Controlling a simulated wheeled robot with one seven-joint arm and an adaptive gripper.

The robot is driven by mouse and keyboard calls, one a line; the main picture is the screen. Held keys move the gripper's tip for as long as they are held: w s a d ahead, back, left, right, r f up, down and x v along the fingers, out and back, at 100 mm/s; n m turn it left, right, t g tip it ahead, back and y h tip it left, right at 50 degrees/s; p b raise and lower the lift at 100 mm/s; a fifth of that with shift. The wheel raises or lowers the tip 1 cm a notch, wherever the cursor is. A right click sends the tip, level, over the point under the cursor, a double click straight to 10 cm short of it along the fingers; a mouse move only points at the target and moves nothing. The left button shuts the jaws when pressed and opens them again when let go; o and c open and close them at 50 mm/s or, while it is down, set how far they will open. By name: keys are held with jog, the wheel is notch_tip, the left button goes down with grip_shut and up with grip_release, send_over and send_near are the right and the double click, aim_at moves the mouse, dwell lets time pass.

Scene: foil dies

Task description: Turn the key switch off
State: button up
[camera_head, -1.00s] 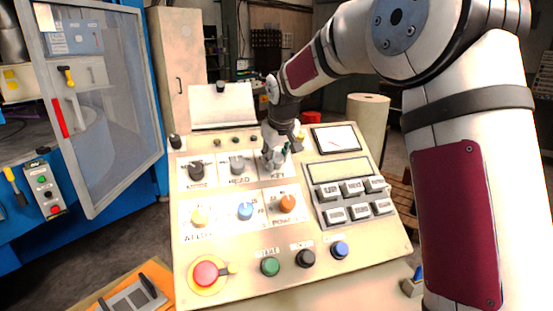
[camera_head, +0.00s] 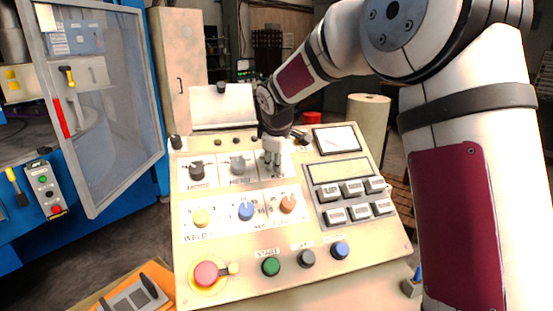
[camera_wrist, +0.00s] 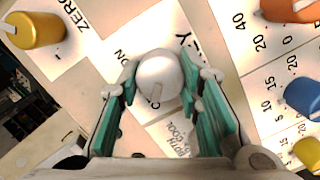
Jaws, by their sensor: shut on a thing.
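The key switch (camera_wrist: 158,72) is a round, pale metal knob in the wrist view, on a white plate lettered KEY, with ON partly readable beside it. My gripper (camera_wrist: 157,88) has its teal-padded fingers on either side of the knob and is shut on it. A small slot or key bit shows on the knob's near side. In the head view my gripper (camera_head: 272,160) points down onto the upper right plate of the sloping panel, and the switch is mostly hidden behind the fingers. The switch's exact angle cannot be read.
The sloping control panel (camera_head: 365,248) carries dark and grey knobs to the left and yellow, blue (camera_head: 246,211) and orange (camera_head: 288,204) knobs below. A button pad (camera_head: 353,187) lies right, a red emergency stop (camera_head: 205,273) lower left. A blue machine (camera_head: 100,210) stands left.

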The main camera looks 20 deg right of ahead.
jog(key=shift+n, duration=0.3)
jog(key=o, duration=1.1)
jog(key=shift+o, duration=0.2)
jog(key=v, duration=1.2)
jog(key=shift+f, duration=0.1)
